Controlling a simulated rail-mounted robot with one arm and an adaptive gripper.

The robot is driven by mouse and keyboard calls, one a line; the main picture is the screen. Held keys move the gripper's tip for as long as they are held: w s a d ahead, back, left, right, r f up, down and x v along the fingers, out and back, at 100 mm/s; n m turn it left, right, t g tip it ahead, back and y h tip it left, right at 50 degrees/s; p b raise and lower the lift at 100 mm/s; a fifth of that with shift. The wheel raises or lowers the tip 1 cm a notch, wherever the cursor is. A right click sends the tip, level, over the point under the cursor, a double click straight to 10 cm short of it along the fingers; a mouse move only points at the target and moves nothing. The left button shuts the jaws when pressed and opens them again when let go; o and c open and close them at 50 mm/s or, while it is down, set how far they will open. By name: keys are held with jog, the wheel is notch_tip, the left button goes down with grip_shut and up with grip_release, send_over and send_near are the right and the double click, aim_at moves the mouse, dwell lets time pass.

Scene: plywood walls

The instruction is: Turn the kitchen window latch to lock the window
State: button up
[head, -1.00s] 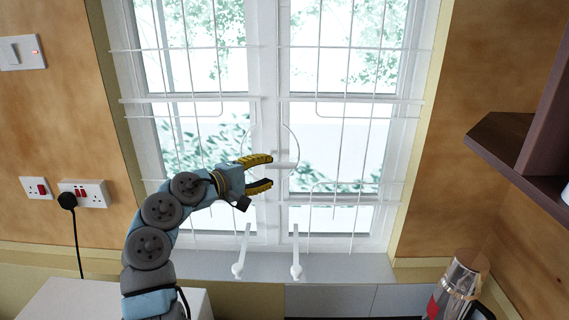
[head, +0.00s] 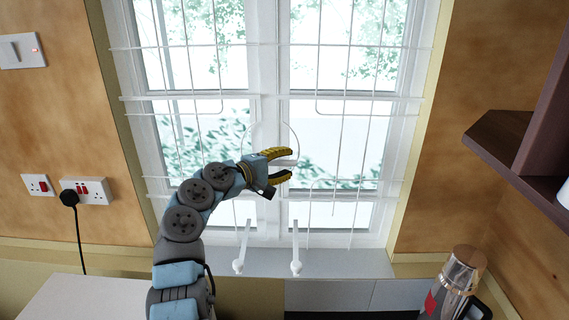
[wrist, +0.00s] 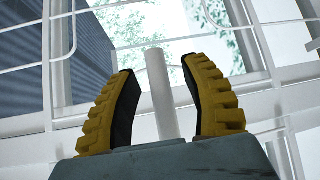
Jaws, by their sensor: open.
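The white window latch (wrist: 162,95) is a slim bar that stands between the two yellow-and-black fingers of my gripper (wrist: 160,66) in the wrist view. The fingers are open, with a gap visible on both sides of the bar. In the head view my gripper (head: 291,164) is at the middle of the white window (head: 268,75), over the central frame where the two panes meet. Its fingers hide most of the latch there.
White security bars (head: 342,98) cross the window around my gripper. Two white stay handles (head: 239,265) (head: 296,265) rise from the sill below. A dark wooden shelf (head: 500,140) juts from the right, above a metal flask (head: 455,285).

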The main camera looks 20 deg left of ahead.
grip_shut()
